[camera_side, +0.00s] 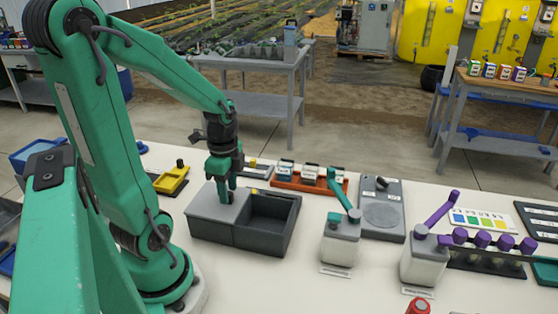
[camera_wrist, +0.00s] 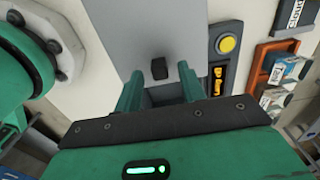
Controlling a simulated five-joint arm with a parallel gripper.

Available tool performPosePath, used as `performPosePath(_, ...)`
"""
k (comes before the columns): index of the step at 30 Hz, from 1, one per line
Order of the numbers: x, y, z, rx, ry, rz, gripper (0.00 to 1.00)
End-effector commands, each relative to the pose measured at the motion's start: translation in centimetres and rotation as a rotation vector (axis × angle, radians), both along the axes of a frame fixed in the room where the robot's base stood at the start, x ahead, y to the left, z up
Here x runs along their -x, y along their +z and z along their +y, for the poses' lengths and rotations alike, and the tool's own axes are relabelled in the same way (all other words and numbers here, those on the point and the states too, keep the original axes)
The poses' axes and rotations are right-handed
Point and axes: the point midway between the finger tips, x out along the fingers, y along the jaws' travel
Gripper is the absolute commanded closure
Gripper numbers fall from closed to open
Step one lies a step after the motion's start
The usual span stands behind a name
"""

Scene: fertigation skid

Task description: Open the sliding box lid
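The sliding box (camera_side: 268,225) is a dark grey tray on the white bench. Its light grey lid (camera_side: 208,206) covers the left part, and the right part is uncovered and looks empty. In the wrist view the lid (camera_wrist: 145,30) carries a small black knob (camera_wrist: 159,69). My gripper (camera_side: 228,194) points down over the lid near its right edge. In the wrist view my gripper (camera_wrist: 160,78) is open, with a green finger on each side of the knob and a visible gap on both sides. In the side view the fingers largely hide the knob.
An orange rack (camera_side: 310,182) with several small boxes stands behind the box. A teal-handled grey dispenser (camera_side: 341,240), a grey scale (camera_side: 382,215) and a purple-handled dispenser (camera_side: 425,258) stand to the right. A yellow item (camera_side: 173,178) lies behind left. White bench is clear in front.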

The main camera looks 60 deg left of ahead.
Motion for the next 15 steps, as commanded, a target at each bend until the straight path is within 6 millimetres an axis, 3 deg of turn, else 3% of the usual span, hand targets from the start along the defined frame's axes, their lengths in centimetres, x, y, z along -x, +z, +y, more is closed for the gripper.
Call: performPosePath(15,-0.1,5.5,0.1,-0.004,0.000,-0.006,0.60)
